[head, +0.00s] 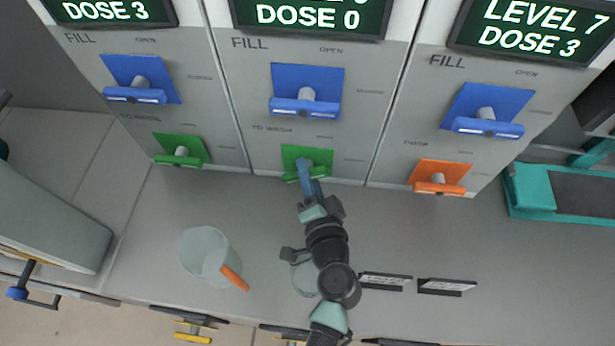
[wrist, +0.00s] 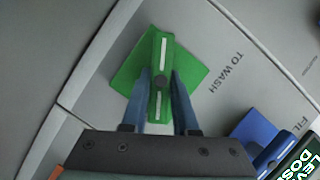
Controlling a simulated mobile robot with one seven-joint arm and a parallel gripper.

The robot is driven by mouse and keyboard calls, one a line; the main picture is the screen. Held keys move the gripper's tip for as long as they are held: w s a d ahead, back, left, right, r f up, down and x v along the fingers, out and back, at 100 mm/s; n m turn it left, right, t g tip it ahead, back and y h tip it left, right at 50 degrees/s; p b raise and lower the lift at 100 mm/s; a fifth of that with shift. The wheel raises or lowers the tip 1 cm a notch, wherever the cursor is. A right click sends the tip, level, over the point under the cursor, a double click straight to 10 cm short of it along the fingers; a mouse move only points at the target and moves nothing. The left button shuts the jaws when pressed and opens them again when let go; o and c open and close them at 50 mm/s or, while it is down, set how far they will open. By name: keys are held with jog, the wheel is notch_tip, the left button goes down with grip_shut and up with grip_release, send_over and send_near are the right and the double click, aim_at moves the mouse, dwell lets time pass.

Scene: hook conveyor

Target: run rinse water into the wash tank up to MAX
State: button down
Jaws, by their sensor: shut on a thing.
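My gripper (head: 304,174) is shut on the green handle (head: 316,170) of the middle panel, labelled "TO WASH". In the wrist view the fingers (wrist: 160,88) stand on either side of the green handle (wrist: 160,62), in front of its green plate (wrist: 192,72). Above it on the same panel is a blue handle (head: 304,108) under the word FILL; its bar lies crosswise. The middle display (head: 308,16) reads DOSE 0; its level line is cut off at the top edge. The wash tank and its MAX mark cannot be made out.
The left panel has a blue handle (head: 134,96) and a green one (head: 180,160). The right panel has a blue handle (head: 488,127) and an orange one (head: 438,187); its display (head: 525,28) reads LEVEL 7, DOSE 3. A pale jug (head: 205,254) with an orange handle stands on the counter.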

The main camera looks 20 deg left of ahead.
jog(key=m+b, duration=0.1)
jog(key=b, duration=0.1)
jog(key=m+y+b, duration=0.1)
jog(key=m+b, duration=0.1)
jog(key=shift+d+f+t+b, duration=0.1)
jog(key=shift+f+t+b, duration=0.25)
jog(key=shift+t, duration=0.05)
jog(key=shift+r+m+y+b, duration=0.1)
jog(key=shift+m+y+b, duration=0.2)
jog(key=shift+m+b, duration=0.55)
jog(key=shift+r+t, duration=0.1)
jog(key=shift+t, duration=0.2)
jog(key=c, duration=0.7)
grip_release()
